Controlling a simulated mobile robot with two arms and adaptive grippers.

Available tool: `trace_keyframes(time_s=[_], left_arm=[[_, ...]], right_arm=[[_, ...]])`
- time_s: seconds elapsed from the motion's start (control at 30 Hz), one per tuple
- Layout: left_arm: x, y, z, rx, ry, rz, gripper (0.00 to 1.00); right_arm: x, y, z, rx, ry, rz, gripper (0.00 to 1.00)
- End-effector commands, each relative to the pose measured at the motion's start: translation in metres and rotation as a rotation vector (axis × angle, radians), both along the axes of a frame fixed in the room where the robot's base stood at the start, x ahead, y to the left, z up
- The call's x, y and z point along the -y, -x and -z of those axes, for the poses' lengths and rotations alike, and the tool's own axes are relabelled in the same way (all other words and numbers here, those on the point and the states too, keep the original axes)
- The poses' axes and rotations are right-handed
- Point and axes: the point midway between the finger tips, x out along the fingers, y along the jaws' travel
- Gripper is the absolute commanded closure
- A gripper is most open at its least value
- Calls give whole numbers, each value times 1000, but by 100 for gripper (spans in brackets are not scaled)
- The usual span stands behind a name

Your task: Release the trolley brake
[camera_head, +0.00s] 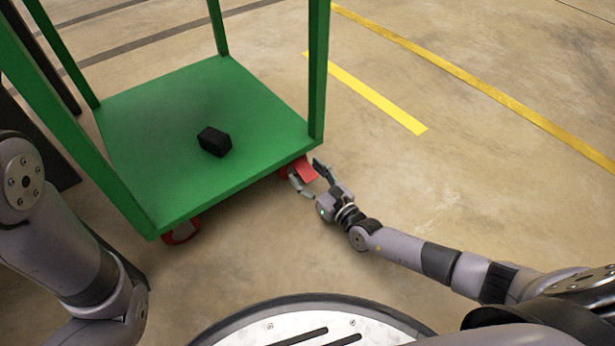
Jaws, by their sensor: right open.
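The green trolley (265,110) stands at the left and centre, with upright posts and a flat deck. A red brake pedal (306,168) sticks out at its near right corner, beside a red caster wheel partly hidden under the deck. My right gripper (306,178) is open at the pedal, with its fingers around or beside it; I cannot tell whether they touch it. Another red wheel (181,232) shows under the near left corner. My left arm is at the left edge, and its gripper is out of the picture.
A small black box (214,141) lies on the trolley deck. Yellow floor lines (375,97) run across the concrete at the upper right. The floor right of the trolley is clear. A dark structure (45,150) stands behind the left posts.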

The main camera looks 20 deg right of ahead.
Motion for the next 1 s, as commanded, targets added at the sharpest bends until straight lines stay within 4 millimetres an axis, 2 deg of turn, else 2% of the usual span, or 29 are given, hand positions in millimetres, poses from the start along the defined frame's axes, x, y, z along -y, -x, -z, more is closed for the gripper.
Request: trace_keyframes(time_s=[0.33,1.0], left_arm=[[0,0,1,0,0,0,100],[0,0,1,-1,0,-1,100]], right_arm=[[-1,-3,0,0,0,0,45],[-1,-2,0,-1,0,-1,89]])
